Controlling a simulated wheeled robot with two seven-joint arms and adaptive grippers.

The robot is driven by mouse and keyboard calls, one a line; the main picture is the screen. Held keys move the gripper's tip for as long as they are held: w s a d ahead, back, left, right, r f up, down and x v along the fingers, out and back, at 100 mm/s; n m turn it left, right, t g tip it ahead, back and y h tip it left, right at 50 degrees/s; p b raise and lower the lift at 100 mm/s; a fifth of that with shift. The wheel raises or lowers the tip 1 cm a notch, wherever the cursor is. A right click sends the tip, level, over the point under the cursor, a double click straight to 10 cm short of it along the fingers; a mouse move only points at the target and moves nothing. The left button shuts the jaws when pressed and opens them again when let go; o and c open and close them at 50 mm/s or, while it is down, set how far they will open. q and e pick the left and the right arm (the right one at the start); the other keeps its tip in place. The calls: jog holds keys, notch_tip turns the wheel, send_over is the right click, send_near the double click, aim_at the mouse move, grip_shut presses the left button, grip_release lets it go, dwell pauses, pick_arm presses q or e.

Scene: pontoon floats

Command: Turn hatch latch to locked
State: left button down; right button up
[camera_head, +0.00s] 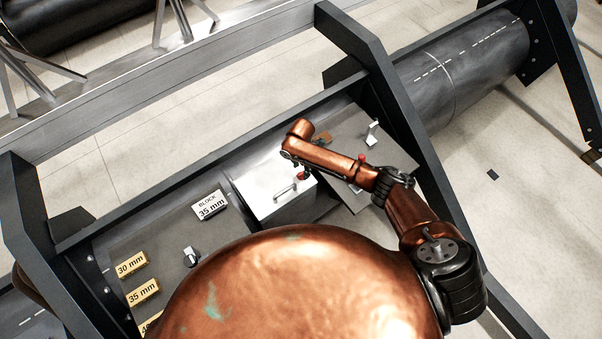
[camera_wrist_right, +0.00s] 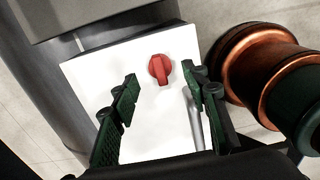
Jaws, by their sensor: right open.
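The hatch is a white panel (camera_wrist_right: 140,120) on top of a box; in the head view its white top (camera_head: 262,190) lies left of my right forearm. The latch is a red knob (camera_wrist_right: 159,69) near the panel's far edge, its raised grip close to upright in the wrist picture. It shows small in the head view (camera_head: 302,175). My right gripper (camera_wrist_right: 161,79) is open over the panel, one dark green finger on each side of the knob, with nothing between them. Contact with the knob cannot be told. In the head view my arm mostly hides this gripper. My left gripper is not in view.
A silver bar handle (camera_wrist_right: 196,122) stands on the panel close to my right finger. Dark frame beams (camera_head: 385,80) surround the work area.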

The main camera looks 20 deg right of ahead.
aim_at(301, 173)
jog(key=shift+f, duration=1.85)
jog(key=shift+c, duration=0.6)
grip_shut()
